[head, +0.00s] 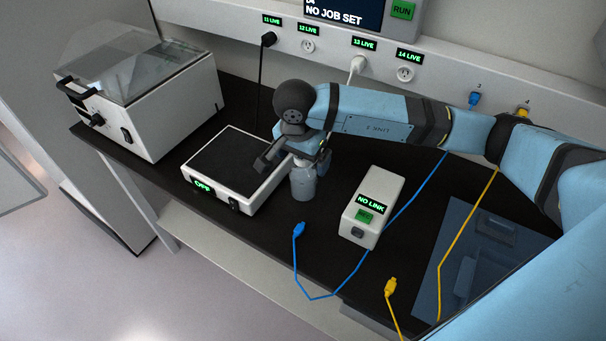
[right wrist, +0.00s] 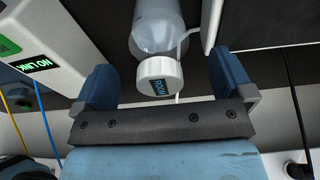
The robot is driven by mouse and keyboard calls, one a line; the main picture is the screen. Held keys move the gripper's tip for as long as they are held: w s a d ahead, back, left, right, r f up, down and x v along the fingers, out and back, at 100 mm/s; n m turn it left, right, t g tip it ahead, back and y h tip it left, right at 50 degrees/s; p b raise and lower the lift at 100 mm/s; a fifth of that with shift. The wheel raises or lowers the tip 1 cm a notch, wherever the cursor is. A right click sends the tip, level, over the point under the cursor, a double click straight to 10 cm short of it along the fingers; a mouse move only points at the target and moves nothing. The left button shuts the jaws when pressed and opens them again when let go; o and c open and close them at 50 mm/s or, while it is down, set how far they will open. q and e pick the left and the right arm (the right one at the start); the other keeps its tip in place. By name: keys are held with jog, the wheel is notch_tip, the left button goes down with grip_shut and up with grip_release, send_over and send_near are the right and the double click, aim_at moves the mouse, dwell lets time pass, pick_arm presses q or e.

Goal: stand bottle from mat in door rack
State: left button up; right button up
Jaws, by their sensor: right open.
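A translucent grey bottle (head: 303,184) is on the black bench, just right of the flat device, partly hidden by my right gripper (head: 312,160) above it. In the right wrist view the bottle (right wrist: 157,30) shows its white cap, with a small dark label, between the spread fingers of my right gripper (right wrist: 160,78). The fingers are open, with visible gaps on both sides of the cap. A dark bluish mat-like sheet (head: 440,285) lies at the right of the bench. I cannot make out the door rack. My left gripper is out of view.
The flat device (head: 247,200) reads OFF; a white NO LINK box (head: 366,210) stands right of the bottle. A clear-lidded machine (head: 150,105) is at the back left. Blue (head: 313,298) and yellow (head: 440,270) cables cross the front. A grey panel (head: 12,184) shows at the left edge.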

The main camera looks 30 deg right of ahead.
jog(key=shift+w+d+f, duration=0.1)
jog(key=shift+d+f, duration=0.05)
jog(key=shift+f, duration=0.6)
jog(key=shift+d+f, duration=0.15)
jog(key=shift+f, duration=0.6)
jog(key=c, duration=1.2)
jog(key=shift+r, duration=0.1)
jog(key=shift+c, duration=0.2)
